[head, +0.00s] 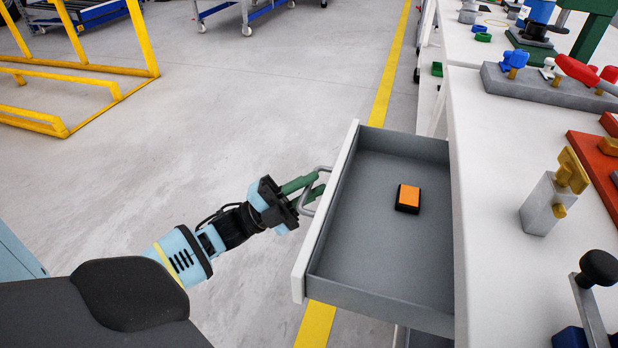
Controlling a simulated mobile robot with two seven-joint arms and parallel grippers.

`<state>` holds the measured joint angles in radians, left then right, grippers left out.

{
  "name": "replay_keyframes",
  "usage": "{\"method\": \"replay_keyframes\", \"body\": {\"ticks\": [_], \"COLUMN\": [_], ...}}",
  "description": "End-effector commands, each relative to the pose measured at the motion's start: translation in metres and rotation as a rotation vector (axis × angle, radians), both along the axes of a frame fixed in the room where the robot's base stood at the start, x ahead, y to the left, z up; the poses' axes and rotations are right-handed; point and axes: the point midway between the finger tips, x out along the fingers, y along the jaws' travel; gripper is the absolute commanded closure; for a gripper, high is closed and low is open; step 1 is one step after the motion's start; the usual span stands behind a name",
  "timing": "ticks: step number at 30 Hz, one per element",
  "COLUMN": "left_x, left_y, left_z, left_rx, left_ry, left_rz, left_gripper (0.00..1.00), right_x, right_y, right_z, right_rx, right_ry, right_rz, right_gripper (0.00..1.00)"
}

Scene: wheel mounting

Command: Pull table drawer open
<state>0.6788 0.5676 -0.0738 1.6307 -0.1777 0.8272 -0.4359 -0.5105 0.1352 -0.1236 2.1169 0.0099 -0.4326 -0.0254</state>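The table drawer (385,255) is pulled well out from the white table (458,190), so its grey inside shows. Its white front panel (326,212) faces left and carries a curved metal handle (309,210). My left gripper (316,184) is at this handle, with its green fingers on either side of the bar, and looks shut on it. The fingers hide part of the handle. An orange and black box (408,198) lies in the drawer. My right gripper is not in view.
The table top holds a metal block with a brass clamp (540,204), a red plate (596,165) and a grey fixture (550,90) with several coloured parts. A yellow rail frame (75,66) stands at upper left. The floor left of the drawer is clear.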

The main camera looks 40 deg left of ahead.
Motion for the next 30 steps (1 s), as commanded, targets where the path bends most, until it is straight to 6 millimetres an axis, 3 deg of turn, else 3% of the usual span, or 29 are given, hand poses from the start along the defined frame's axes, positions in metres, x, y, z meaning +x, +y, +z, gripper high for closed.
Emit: {"method": "replay_keyframes", "body": {"ticks": [15, 30], "left_x": [-0.045, -0.051], "left_y": [0.038, 0.043], "left_z": [-0.035, -0.039], "left_rx": [0.001, 0.001], "left_ry": [0.004, 0.001], "left_rz": [0.001, 0.001], "left_gripper": [0.81, 0.81], "right_x": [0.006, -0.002], "right_y": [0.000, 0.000], "right_z": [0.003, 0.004], "right_rx": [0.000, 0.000], "right_ry": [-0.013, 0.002], "right_rz": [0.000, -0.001], "right_gripper": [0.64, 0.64]}}
